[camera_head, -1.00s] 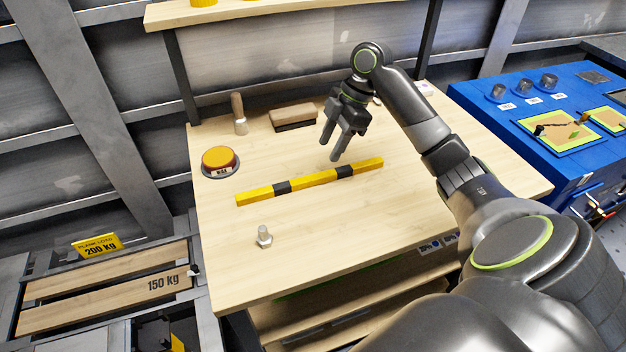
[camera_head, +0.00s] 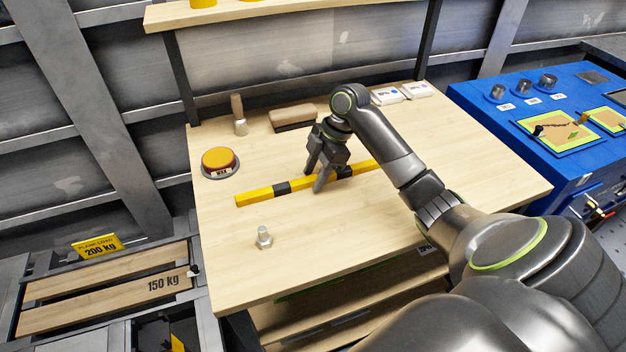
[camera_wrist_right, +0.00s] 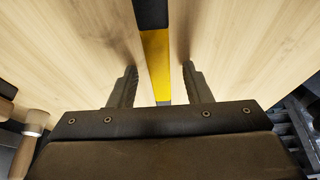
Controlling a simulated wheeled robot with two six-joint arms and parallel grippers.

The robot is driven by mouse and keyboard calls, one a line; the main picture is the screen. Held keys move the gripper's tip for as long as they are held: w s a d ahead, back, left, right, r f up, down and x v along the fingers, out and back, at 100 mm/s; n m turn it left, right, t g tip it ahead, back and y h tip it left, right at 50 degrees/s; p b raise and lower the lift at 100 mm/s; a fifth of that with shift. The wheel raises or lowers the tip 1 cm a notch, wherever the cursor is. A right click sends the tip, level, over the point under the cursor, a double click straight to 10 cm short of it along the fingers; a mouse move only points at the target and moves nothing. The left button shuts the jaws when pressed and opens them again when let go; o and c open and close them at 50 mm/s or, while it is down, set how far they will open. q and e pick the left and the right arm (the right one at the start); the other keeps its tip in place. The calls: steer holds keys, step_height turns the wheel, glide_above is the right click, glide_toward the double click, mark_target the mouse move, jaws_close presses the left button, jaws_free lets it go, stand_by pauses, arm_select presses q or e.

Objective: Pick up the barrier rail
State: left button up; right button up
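The barrier rail (camera_head: 262,193) is a long yellow bar with black bands. It lies flat and slanted across the middle of the wooden table. My right gripper (camera_head: 316,180) is at the rail's middle, with one finger on each side of it. In the right wrist view the rail (camera_wrist_right: 155,55) runs between the two open fingers of the gripper (camera_wrist_right: 158,85), with a gap visible on both sides. The gripper hides part of the rail in the head view. My left gripper is not in view.
A bolt (camera_head: 264,238) stands in front of the rail. An orange button (camera_head: 218,160), a wooden-handled tool (camera_head: 239,115) and a brush-like block (camera_head: 293,119) are behind it. Two white boxes (camera_head: 402,92) lie at the back right. The table (camera_head: 340,235) is clear at the front right.

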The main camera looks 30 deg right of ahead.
jaws_close()
